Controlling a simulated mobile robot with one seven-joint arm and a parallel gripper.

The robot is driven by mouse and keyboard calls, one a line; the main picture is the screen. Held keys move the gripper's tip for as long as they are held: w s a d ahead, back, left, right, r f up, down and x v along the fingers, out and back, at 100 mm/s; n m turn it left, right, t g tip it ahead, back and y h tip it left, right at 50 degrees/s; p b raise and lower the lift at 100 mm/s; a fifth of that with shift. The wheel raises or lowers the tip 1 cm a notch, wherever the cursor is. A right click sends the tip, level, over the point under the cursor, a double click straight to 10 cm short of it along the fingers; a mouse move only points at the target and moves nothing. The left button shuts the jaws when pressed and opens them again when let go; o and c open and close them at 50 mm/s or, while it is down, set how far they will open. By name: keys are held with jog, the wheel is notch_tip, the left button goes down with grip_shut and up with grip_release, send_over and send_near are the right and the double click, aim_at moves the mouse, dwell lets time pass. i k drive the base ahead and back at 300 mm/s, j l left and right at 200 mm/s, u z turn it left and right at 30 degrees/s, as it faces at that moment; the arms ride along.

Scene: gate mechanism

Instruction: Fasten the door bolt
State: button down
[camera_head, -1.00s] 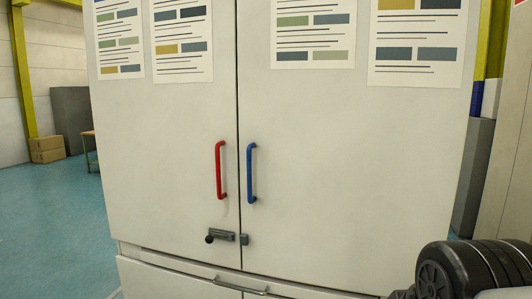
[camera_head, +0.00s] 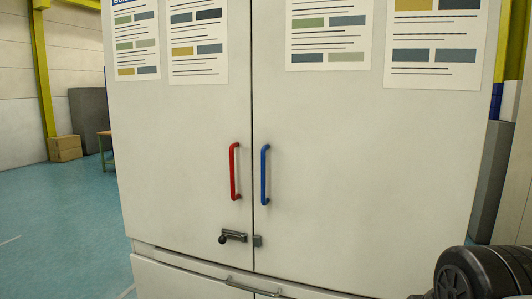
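The door bolt (camera_head: 233,236) is a small dark grey slide bolt with a round black knob on its left end. It sits low on the left door (camera_head: 180,150), beside the gap between the doors. Its grey catch (camera_head: 257,241) is on the right door (camera_head: 360,170), across the gap. The bolt body and the catch look apart. Both doors look closed. A red handle (camera_head: 234,172) is on the left door and a blue handle (camera_head: 265,175) on the right door. My gripper is not in view; only a dark part of my arm shows at the lower right.
A drawer with a grey bar handle (camera_head: 254,288) lies below the doors. Paper sheets (camera_head: 330,35) hang on the upper doors.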

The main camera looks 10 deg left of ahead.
aim_at(222, 239)
jog(key=i+j+u, duration=0.2)
jog(key=i+j, duration=0.55)
jog(key=j, duration=0.15)
